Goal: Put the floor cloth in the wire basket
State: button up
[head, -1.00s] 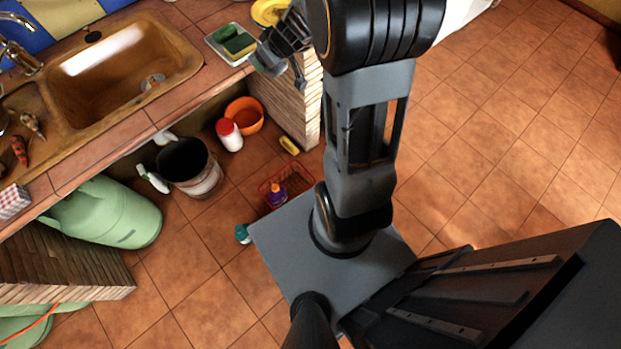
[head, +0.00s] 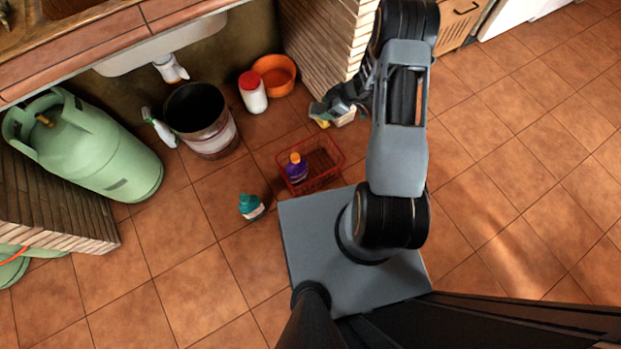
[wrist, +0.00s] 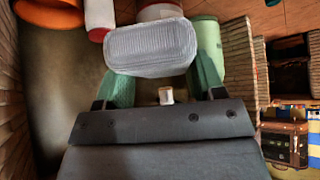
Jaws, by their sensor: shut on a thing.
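My gripper (head: 338,104) hangs beside the foot of the brick pillar, up and right of the wire basket in the head view. In the wrist view its two green fingers (wrist: 163,72) are shut on a pale grey, ribbed, rounded bundle (wrist: 150,47), which I take to be the floor cloth. A pale edge of the cloth (head: 346,117) shows under the gripper in the head view. The red wire basket (head: 336,154) stands on the floor near my base. A purple bottle with an orange cap (head: 297,168) is in it. The cloth is apart from the basket.
A yellow item (head: 322,122) lies by the pillar (head: 325,40). An orange bowl (head: 275,75), a white red-lidded jar (head: 252,92), a bucket (head: 210,135), a spray bottle (head: 158,128) and a teal-capped bottle (head: 251,207) stand around. A green gas cylinder (head: 95,150) is left. Floor at right is clear.

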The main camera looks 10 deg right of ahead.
jog(key=s+a+f+n+g+b, duration=0.1)
jog(key=f+b, duration=0.5)
jog(key=f, duration=0.8)
jog(key=s+a+f+n+g+b, duration=0.1)
jog(key=f+b, duration=0.5)
jog(key=f, duration=0.7)
jog(key=shift+s+a+f+n+y, duration=0.35)
jog(key=shift+s+n, duration=0.25)
jog(key=shift+s, duration=0.35)
jog(key=shift+f+b, duration=0.4)
jog(key=shift+f+b, duration=0.25)
jog(key=shift+b, duration=0.1)
jog(key=o, duration=1)
